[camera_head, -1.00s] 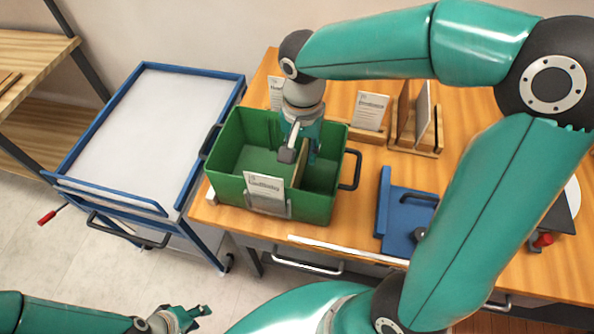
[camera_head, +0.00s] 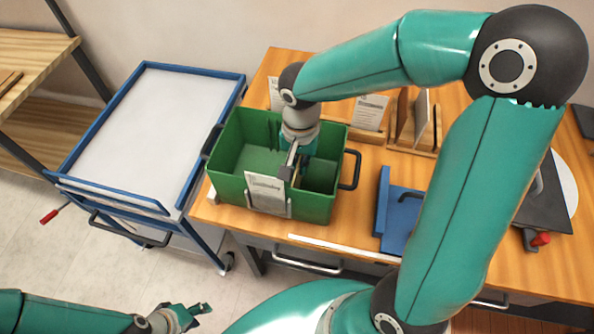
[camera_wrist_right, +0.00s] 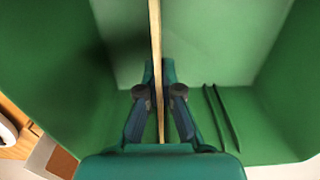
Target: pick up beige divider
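The beige divider (camera_wrist_right: 155,40) stands on edge in the green crate (camera_wrist_right: 270,110); it shows as a thin strip in the right wrist view. The crate (camera_head: 225,185) sits on the wooden table in the head view. My right gripper (camera_wrist_right: 159,80) reaches down into the crate with one finger on each side of the divider, close against it, and looks shut on it. In the head view my right gripper (camera_head: 297,160) covers much of the divider. My left gripper (camera_head: 195,316) is low at the bottom edge, away from the crate, apparently open and empty.
A blue-framed cart (camera_head: 140,130) stands left of the table (camera_head: 345,220), its top empty. A wooden holder (camera_head: 410,145) and a sign (camera_head: 370,110) are behind and right of the crate. A blue fixture (camera_head: 395,220) lies to its right. The crate has black handles (camera_head: 352,170).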

